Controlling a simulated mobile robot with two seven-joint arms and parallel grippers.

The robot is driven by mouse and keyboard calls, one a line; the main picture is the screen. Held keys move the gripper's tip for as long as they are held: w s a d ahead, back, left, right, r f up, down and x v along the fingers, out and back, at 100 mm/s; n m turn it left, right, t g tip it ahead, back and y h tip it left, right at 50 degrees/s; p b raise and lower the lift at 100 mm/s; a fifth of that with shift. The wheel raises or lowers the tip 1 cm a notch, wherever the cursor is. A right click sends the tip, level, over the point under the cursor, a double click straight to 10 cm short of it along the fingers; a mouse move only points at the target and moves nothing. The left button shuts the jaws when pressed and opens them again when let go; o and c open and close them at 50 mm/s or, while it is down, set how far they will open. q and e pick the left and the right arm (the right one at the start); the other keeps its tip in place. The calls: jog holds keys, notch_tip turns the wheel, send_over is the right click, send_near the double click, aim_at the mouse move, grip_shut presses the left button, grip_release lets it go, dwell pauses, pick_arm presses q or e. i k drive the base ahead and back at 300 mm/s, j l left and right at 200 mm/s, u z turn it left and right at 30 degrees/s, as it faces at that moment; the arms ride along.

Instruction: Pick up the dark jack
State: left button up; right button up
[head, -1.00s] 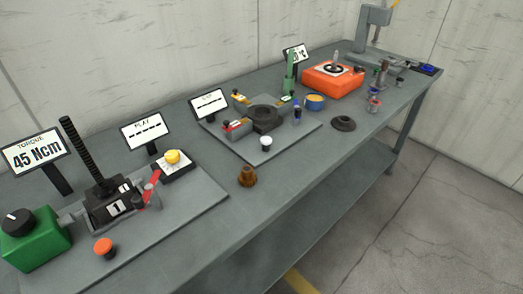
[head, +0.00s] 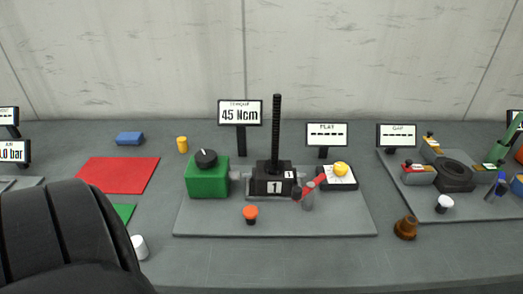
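A dark jack (head: 264,181) stands upright on a grey base plate (head: 210,225) near the middle of the head view. It has a black block body marked "1" and a tall dark threaded screw rising from it. A green box with a black knob (head: 207,176) is at its left. A red clamp lever (head: 313,185) is at its right, close to the block. Neither of my grippers shows. A large black rounded part of my own arm fills the lower left corner and hides part of the bench.
A torque display (head: 240,112) reads 45 Ncm behind the jack. An orange button (head: 250,212) sits in front. A yellow button (head: 340,169) is at right. A brown part (head: 405,228) stands on the bench. A red mat (head: 118,174) lies left. The bench front is mostly clear.

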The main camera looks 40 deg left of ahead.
aim_at(273, 177)
jog(key=u, duration=1.35)
